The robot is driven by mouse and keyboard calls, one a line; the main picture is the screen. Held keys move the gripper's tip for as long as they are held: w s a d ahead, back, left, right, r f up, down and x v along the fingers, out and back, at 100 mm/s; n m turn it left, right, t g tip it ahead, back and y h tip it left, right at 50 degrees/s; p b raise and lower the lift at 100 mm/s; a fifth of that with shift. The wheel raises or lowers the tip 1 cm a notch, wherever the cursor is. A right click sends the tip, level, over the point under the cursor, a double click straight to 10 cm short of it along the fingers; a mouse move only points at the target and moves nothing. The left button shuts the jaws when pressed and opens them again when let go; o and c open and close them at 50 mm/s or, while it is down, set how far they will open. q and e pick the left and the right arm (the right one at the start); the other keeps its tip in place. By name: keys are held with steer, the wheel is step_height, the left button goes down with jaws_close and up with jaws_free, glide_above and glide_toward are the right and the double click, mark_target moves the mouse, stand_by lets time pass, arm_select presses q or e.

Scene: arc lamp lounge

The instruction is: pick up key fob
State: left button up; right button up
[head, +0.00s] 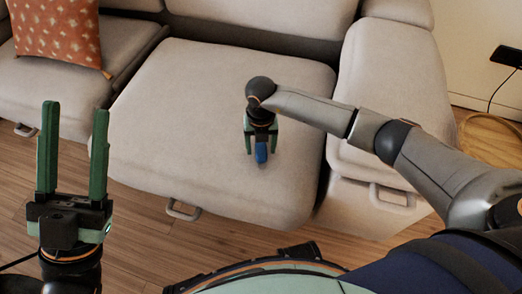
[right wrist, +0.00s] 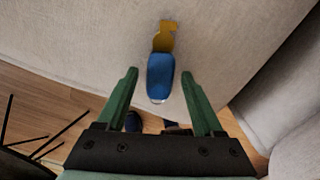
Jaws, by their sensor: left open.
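In the head view the fob (head: 261,152) shows between the fingers of my right gripper (head: 261,150). In the right wrist view my right gripper (right wrist: 160,88) is open, with a gap between each finger and the fob. My left gripper (head: 74,105) is open and empty, pointing up in front of the sofa, away from the fob.
An orange patterned cushion (head: 57,38) lies on the seat at the far left. The sofa's right armrest (head: 385,100) rises beside the middle seat. A black item with a cable (head: 507,56) is at the far right. The seat around the fob is clear.

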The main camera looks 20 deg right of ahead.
jaws_close()
stand_by(0.3)
